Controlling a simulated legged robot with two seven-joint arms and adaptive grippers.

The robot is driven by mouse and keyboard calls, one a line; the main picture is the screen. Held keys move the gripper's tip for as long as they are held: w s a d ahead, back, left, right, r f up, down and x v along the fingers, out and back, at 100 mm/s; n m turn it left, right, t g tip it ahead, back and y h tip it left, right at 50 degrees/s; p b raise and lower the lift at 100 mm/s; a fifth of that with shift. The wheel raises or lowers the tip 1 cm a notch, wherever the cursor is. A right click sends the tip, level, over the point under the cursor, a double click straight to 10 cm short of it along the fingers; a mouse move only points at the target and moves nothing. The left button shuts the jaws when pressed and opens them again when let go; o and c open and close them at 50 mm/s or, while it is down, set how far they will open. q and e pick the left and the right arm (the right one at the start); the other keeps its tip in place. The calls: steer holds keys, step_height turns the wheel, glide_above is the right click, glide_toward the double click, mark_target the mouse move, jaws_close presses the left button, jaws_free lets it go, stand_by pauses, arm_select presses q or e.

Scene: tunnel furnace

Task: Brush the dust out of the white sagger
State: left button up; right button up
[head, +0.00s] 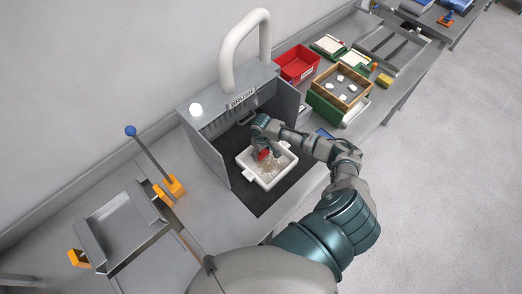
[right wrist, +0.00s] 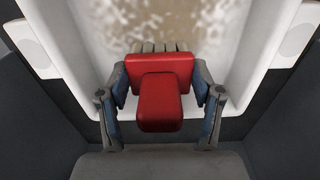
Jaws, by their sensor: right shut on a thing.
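The white sagger (head: 266,183) is a square tray on the dark floor of the grey hood, with brownish dust on its bottom. Its white rim and dusty floor also fill the upper part of the right wrist view (right wrist: 274,85). My right gripper (head: 264,152) is over the sagger's back part, shut on a red brush (right wrist: 160,98). Grey bristles show past the far edge of the red block in the wrist view. The brush is partly hidden by my gripper in the head view (head: 262,155). Whether the bristles touch the sagger floor I cannot tell. My left gripper is not in view.
The grey hood (head: 205,155) has side walls close around the sagger and a white duct (head: 232,45) above. A red bin (head: 297,64) and a wooden tray (head: 341,87) stand to the right. A blue-knobbed lever (head: 150,155) and a metal tray (head: 120,225) are at left.

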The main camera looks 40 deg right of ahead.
steer(key=shift+s+a, duration=2.15)
steer(key=shift+a, duration=0.05)
steer(key=shift+w+d+r, duration=0.1)
steer(key=shift+w+d, duration=0.1)
steer(key=shift+d, duration=1.1)
steer(key=shift+s+a, duration=0.15)
steer(key=shift+a, duration=1.15)
steer(key=shift+w+d, duration=0.15)
steer(key=shift+d, duration=1.35)
steer(key=shift+w+d, duration=0.15)
steer(key=shift+d, duration=1.4)
steer(key=shift+w+d, duration=0.15)
steer(key=shift+d, duration=1.35)
steer(key=shift+s+a, duration=0.1)
steer(key=shift+a, duration=1)
